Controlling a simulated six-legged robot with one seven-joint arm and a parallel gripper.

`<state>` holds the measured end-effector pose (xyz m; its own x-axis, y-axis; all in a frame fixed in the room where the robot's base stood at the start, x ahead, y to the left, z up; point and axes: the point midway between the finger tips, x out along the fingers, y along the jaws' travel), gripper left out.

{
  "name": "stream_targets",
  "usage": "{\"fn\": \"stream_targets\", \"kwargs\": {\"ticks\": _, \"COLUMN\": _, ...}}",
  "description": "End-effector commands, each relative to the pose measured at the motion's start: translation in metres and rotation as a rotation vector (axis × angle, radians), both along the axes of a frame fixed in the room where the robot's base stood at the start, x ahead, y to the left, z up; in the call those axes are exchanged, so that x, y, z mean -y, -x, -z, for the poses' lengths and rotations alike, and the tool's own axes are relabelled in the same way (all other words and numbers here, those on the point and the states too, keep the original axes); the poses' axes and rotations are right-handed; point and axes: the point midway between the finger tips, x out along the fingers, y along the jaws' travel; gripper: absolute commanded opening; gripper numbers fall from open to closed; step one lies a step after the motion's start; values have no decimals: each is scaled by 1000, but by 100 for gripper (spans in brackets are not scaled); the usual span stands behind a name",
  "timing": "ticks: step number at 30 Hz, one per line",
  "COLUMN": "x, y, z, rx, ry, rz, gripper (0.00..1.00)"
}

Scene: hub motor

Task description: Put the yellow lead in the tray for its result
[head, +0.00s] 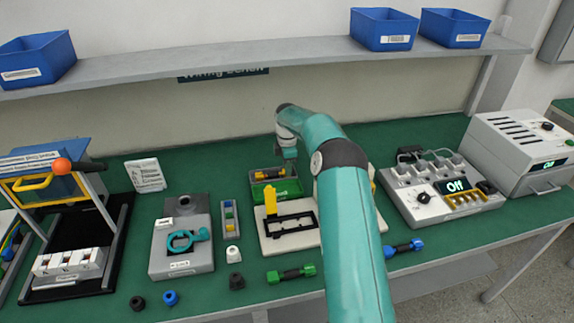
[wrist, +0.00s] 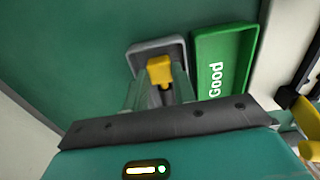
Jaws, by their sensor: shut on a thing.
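The yellow lead (head: 270,174), with yellow ends and a dark middle, shows at the grey tray (head: 254,181) at the back of the bench. My gripper (head: 289,155) is at this tray, pointing down. In the wrist view my gripper (wrist: 158,92) is shut on the lead, whose yellow end (wrist: 159,69) shows between the pale fingers, over the grey tray (wrist: 134,56). I cannot tell whether the lead touches the tray floor. The green tray (wrist: 222,75) marked "Good" is right beside it and looks empty. Any label on the grey tray is hidden.
A pale board with a black frame and yellow upright (head: 271,202) stands in front of the trays. A green lead (head: 291,274) and a blue lead (head: 404,247) lie near the front edge. A grey meter reading "Off" (head: 440,195) is at right. A shelf (head: 220,65) runs above.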

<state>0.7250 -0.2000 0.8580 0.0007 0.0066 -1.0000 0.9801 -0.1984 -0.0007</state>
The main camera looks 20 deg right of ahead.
Motion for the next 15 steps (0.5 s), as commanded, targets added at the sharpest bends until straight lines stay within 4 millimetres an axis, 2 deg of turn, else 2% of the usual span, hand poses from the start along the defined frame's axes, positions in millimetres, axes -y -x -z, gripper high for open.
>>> {"fn": "stream_targets", "kwargs": {"ticks": 11, "x": 0, "y": 0, "z": 3, "rx": 1, "ry": 0, "rz": 0, "gripper": 0}}
{"fn": "stream_targets", "kwargs": {"ticks": 12, "x": 0, "y": 0, "z": 2, "rx": 1, "ry": 0, "rz": 0, "gripper": 30}}
{"fn": "stream_targets", "kwargs": {"ticks": 15, "x": 0, "y": 0, "z": 2, "rx": 1, "ry": 0, "rz": 0, "gripper": 50}}
